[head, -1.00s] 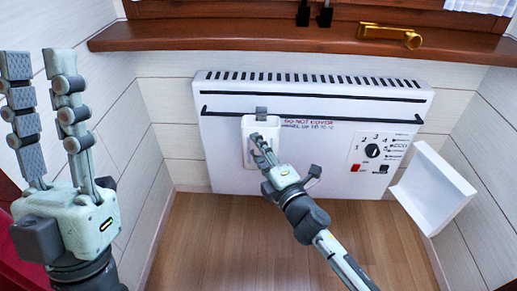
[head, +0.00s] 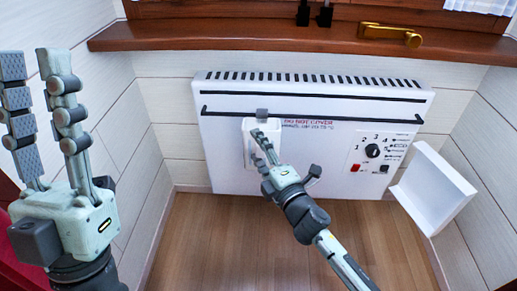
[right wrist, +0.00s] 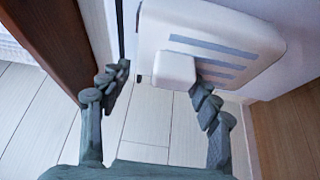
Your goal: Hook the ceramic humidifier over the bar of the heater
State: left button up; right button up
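The white heater (head: 325,165) stands against the wall, with a black bar (head: 340,119) across its front. The white ceramic humidifier (head: 249,127) is upright against the heater's left part. Its grey hook (head: 262,113) overlaps the bar and appears to be over it. In the right wrist view the humidifier (right wrist: 250,35) shows grey stripes and a protruding block. My right gripper (head: 262,147) is at the humidifier's front with its fingers apart; one finger is close beside the block. My left gripper (head: 40,68) is raised at the far left, open and empty.
A wooden sill (head: 290,38) with a brass handle (head: 390,35) runs above the heater. A white open box-like piece (head: 435,190) is at the heater's right. The wooden floor (head: 225,240) in front is clear.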

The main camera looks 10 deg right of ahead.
jog(key=shift+f, duration=0.25)
jog(key=shift+s+d, duration=0.1)
jog(key=shift+s, duration=0.3)
jog(key=v, duration=1.1)
jog(key=shift+s+r, duration=0.25)
